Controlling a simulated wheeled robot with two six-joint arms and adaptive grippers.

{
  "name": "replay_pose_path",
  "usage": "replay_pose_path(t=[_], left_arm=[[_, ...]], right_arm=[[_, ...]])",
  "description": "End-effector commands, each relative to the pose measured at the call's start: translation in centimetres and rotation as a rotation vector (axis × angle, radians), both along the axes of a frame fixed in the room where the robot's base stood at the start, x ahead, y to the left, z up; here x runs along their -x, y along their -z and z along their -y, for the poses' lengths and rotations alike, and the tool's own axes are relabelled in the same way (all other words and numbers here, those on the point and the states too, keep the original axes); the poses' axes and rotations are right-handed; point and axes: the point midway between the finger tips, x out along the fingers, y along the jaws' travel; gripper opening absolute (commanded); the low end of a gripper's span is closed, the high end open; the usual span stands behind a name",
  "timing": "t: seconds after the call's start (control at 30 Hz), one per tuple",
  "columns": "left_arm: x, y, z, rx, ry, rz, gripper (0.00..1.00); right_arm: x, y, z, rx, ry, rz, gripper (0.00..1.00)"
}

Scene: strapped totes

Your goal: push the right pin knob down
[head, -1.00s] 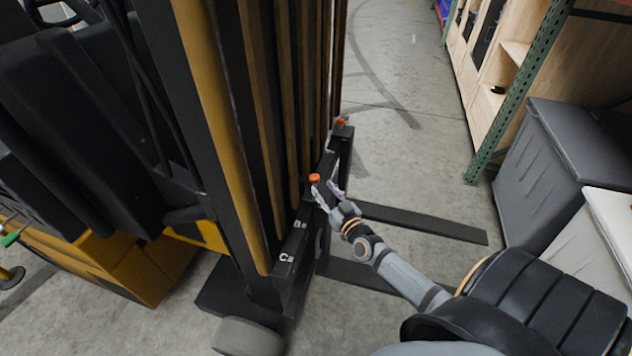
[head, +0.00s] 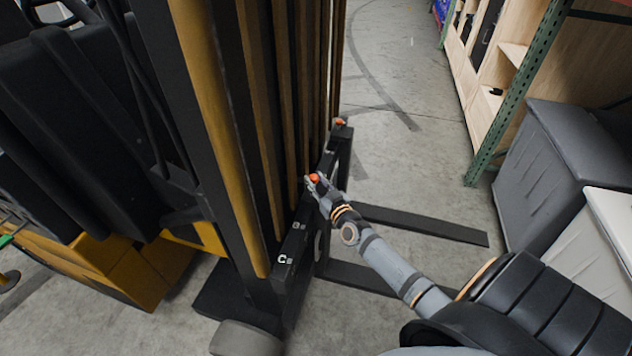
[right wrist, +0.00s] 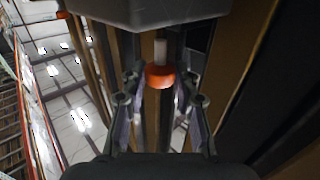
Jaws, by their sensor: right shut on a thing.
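Two orange pin knobs show on the dark fork carriage (head: 292,243) of a yellow and black forklift. The nearer knob (head: 314,177) is at my right gripper (head: 316,184); the farther knob (head: 341,121) stands at the carriage's far end, apart from it. In the right wrist view the nearer knob (right wrist: 160,77) sits between the two fingers, with a pale pin shaft (right wrist: 160,50) joining it to a dark bar. My right gripper is shut on this knob. Part of the other knob (right wrist: 63,15) shows at the upper left there. My left gripper is not in view.
Two dark forks (head: 425,224) reach out to the right, low over the floor. The tall mast (head: 215,130) stands left of my gripper. Grey totes (head: 560,165) and a green rack post (head: 505,110) are at the right. The floor beyond the forks is clear.

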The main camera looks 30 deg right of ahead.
Motion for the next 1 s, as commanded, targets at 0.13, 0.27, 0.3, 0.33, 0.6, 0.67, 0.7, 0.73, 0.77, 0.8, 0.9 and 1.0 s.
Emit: replay_pose_path(t=[0.13,0.27,0.3,0.33,0.6,0.67,0.7,0.73,0.77,0.8,0.9,1.0], left_arm=[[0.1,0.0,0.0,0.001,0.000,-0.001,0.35],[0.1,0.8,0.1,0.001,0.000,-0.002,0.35],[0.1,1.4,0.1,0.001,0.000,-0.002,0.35],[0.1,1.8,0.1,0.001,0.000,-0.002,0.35],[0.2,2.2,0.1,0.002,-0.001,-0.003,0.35],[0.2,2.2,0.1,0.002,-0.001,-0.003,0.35],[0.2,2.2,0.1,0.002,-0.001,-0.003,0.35],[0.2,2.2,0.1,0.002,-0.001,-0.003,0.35],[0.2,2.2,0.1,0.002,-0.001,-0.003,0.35],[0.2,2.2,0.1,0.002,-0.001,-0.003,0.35],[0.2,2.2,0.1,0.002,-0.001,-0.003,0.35],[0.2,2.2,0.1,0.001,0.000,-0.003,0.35]], right_arm=[[0.0,0.0,0.0,0.000,0.000,0.000,0.00],[0.0,1.0,0.0,0.000,0.000,-0.001,0.00],[0.0,1.6,0.0,0.001,0.000,-0.001,0.00],[0.0,2.1,0.0,0.001,0.000,-0.001,0.00],[0.1,2.8,0.0,0.000,0.000,-0.005,0.00],[0.1,2.9,0.0,0.000,0.000,-0.006,0.00],[0.1,2.9,0.0,-0.001,0.000,-0.007,0.32],[0.1,2.9,0.0,-0.001,-0.001,-0.007,0.36],[0.1,2.9,0.0,-0.001,0.000,-0.007,0.40],[0.1,2.9,0.0,0.000,0.000,-0.006,0.40],[0.1,2.8,0.0,0.000,0.000,-0.004,0.40],[0.0,2.7,0.0,0.000,0.000,-0.003,0.40]])
